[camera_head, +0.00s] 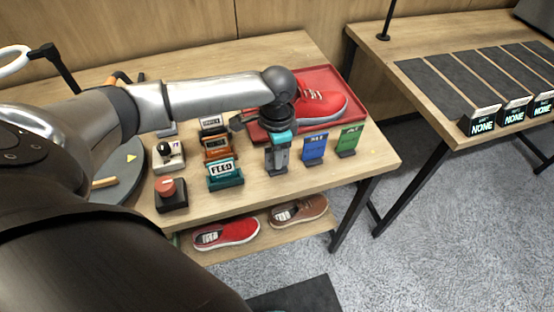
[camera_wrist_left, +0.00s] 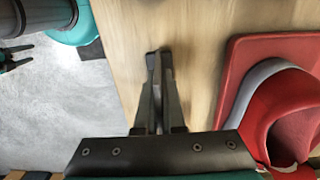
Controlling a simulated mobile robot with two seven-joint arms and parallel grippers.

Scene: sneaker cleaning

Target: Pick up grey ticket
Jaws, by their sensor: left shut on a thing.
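My left gripper (camera_head: 277,168) is over the front part of the table, in the row with the blue ticket (camera_head: 314,148) and the green ticket (camera_head: 348,140). It points down and is shut on the grey ticket (camera_head: 278,156), which is mostly hidden by the fingers. In the left wrist view the left gripper's fingers (camera_wrist_left: 158,55) are close together; the ticket is hard to make out between them. My right gripper (camera_wrist_left: 22,57) shows small at the left edge of the left wrist view, its fingers apart and empty.
A red tray (camera_head: 352,88) with a red sneaker (camera_head: 320,103) lies behind the tickets. A FEED block (camera_head: 224,175), an orange block (camera_head: 217,147) and a red button (camera_head: 170,192) stand to the left. Shoes sit on the lower shelf (camera_head: 263,238). Another table (camera_head: 420,50) is at the right.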

